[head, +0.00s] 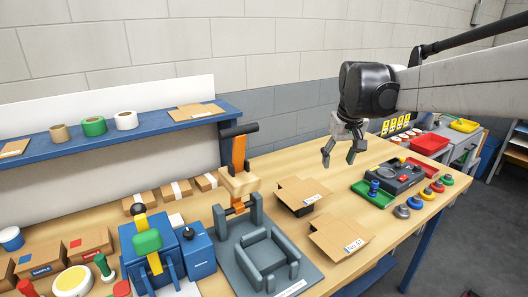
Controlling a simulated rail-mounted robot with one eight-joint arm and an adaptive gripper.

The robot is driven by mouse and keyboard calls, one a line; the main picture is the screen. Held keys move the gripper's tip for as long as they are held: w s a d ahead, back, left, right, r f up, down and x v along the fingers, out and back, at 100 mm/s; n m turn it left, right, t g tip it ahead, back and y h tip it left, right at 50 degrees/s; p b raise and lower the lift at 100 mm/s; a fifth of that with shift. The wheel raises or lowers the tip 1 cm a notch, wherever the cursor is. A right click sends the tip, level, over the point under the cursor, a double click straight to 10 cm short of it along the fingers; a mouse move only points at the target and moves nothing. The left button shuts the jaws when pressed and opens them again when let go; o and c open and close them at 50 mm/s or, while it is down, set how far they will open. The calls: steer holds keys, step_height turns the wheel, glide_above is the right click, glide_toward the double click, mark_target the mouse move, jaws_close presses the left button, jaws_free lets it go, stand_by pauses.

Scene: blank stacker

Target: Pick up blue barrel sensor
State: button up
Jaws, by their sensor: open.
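A small blue upright part, which looks like the blue barrel sensor (374,186), stands in a green tray (363,199) on the right part of the workbench. Fine detail is too small to tell. My gripper (338,158) is open and empty, pointing down above the bench. It hangs to the left of the blue part and higher in the picture, apart from it.
A dark grey box (383,178) stands just behind the green tray. Several coloured round pieces (427,194) line the bench's right edge. Two open cardboard boxes (340,236) lie left of the tray. A grey fixture (263,258) and blue machine (153,254) stand further left.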

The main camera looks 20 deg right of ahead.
steer(key=w+d+f+g+p, duration=0.1)
steer(key=w+d+p, duration=0.1)
steer(key=w+d, duration=0.35)
steer(key=w+d+g+p, duration=0.1)
steer(key=w+d, duration=0.2)
steer(key=d, duration=0.5)
steer(key=m+g+y+p, duration=0.1)
steer(key=p, duration=0.1)
glide_above(376, 182)
step_height(376, 182, down, 6)
step_height(376, 182, down, 8)
steer(key=shift+a+f+p, duration=0.1)
steer(key=shift+a+p, duration=0.05)
steer(key=shift+p, duration=0.2)
steer(key=shift+w+d+f+p, duration=0.1)
steer(key=shift+f+p, duration=0.1)
steer(key=shift+f, duration=1.1)
steer(key=shift+w+d+f+p, duration=0.1)
steer(key=shift+f+p, duration=0.1)
steer(key=shift+f, duration=1.05)
jaws_close()
